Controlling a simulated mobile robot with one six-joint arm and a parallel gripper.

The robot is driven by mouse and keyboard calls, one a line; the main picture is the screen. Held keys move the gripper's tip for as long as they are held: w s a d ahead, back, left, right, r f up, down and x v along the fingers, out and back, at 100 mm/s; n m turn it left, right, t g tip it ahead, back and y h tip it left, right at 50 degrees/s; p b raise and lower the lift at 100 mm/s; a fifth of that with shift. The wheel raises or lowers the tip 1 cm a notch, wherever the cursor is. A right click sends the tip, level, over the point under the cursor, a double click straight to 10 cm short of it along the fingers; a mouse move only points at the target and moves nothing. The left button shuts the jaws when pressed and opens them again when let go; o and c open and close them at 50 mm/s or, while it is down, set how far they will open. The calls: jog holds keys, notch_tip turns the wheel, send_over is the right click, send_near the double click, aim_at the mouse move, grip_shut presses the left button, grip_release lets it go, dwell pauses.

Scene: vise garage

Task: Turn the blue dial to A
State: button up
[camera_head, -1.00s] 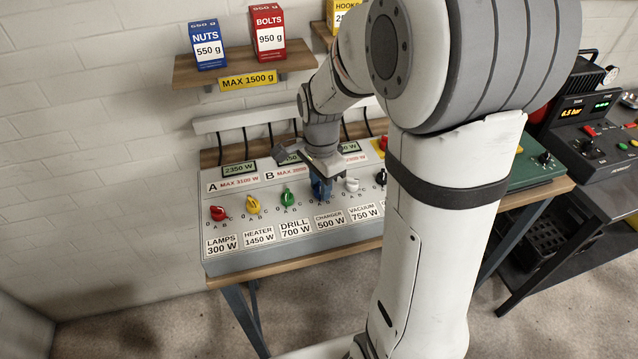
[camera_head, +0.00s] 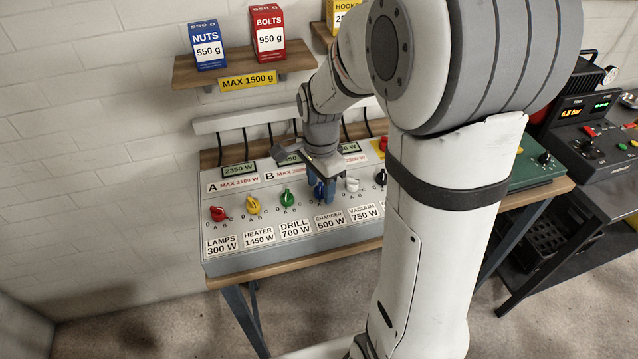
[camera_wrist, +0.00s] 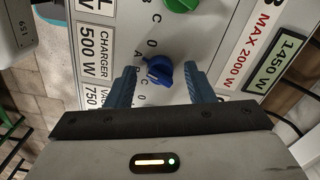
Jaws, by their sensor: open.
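The blue dial (camera_head: 319,190) sits on the grey panel, between the green and white dials and above the CHARGER 500 W label. In the wrist view the dial (camera_wrist: 159,71) shows in the gap between my two blue fingers, with a visible gap on each side. A pale mark shows on its upper-left side, towards the printed letters; I cannot tell for sure which letter it points at. My gripper (camera_head: 321,190) is open over the dial, and its fingers (camera_wrist: 160,82) hold nothing.
Red (camera_head: 219,213), yellow (camera_head: 253,204), green (camera_head: 287,197), white (camera_head: 352,184) and black (camera_head: 381,177) dials stand in a row close by. Label plates and lit displays lie behind. A shelf (camera_head: 240,72) with boxes hangs above. My arm hides the panel's right part.

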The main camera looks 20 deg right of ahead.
aim_at(320, 186)
notch_tip(320, 186, up, 8)
jog(key=shift+f, duration=0.15)
dwell(0.6)
jog(key=s+n+t, duration=0.2)
jog(key=s+n, duration=1.2)
jog(key=shift+s+a+r+n+t, duration=0.2)
jog(key=shift+s+r+n+t, duration=0.05)
jog(key=shift+r+n+t, duration=0.1)
dwell(1.0)
